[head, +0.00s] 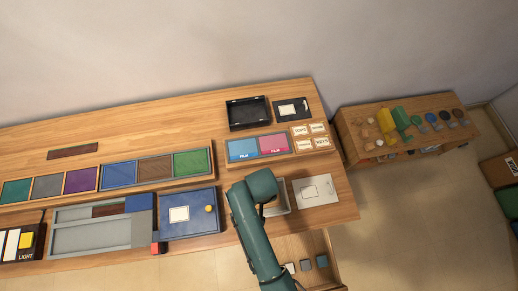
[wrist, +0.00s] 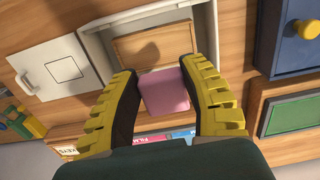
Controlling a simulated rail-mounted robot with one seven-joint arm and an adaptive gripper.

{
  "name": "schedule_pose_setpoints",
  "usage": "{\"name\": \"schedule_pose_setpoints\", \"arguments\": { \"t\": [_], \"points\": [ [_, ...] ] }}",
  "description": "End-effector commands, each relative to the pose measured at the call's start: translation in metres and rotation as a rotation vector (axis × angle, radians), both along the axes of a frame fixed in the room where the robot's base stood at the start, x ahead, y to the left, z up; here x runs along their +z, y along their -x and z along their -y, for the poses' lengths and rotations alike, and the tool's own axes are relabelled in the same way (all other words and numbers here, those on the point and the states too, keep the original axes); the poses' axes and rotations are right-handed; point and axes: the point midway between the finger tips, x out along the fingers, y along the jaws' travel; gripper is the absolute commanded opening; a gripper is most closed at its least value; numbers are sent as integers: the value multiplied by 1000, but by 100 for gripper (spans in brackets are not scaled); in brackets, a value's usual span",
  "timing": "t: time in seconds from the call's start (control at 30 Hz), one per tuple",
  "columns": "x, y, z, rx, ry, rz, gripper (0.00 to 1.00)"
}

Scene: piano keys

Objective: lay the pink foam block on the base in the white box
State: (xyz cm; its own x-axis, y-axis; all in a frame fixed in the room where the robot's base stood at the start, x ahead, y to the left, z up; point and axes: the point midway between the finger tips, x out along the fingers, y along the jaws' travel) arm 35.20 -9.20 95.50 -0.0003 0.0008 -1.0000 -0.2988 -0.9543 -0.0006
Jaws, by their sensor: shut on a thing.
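The pink foam block (wrist: 164,91) is between the two yellow-and-black fingers of my gripper (wrist: 160,76), which is shut on it. In the wrist view the white box (wrist: 97,46) lies just beyond the block, with a brown wooden base (wrist: 152,46) inside it. The block overlaps the near edge of the box opening in that view; its height above the box is hard to tell. In the head view my green arm covers most of the white box (head: 284,198) and hides the block and fingers.
A white lid-like panel (wrist: 57,68) lies beside the box. A blue box with a yellow knob (head: 188,213) stands on its other side. The film tray (head: 229,160), label tiles (head: 311,136) and black tray (head: 247,112) lie behind.

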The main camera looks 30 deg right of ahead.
Motion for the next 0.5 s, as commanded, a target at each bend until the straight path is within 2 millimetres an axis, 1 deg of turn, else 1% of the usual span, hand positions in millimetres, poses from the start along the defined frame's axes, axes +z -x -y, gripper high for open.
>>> {"name": "schedule_pose_setpoints", "arguments": {
  "t": [0.03, 0.13, 0.3, 0.43, 0.5],
  "points": [
    [-12, 2, 4, -15, 1, 2, 34],
    [-24, 3, 6, -23, 0, -1, 34],
    [-60, 4, 6, -21, 0, -2, 34],
    [-78, 3, 6, -21, 0, -1, 34],
    [-91, 3, 6, -21, 0, -1, 34]
  ]
}}
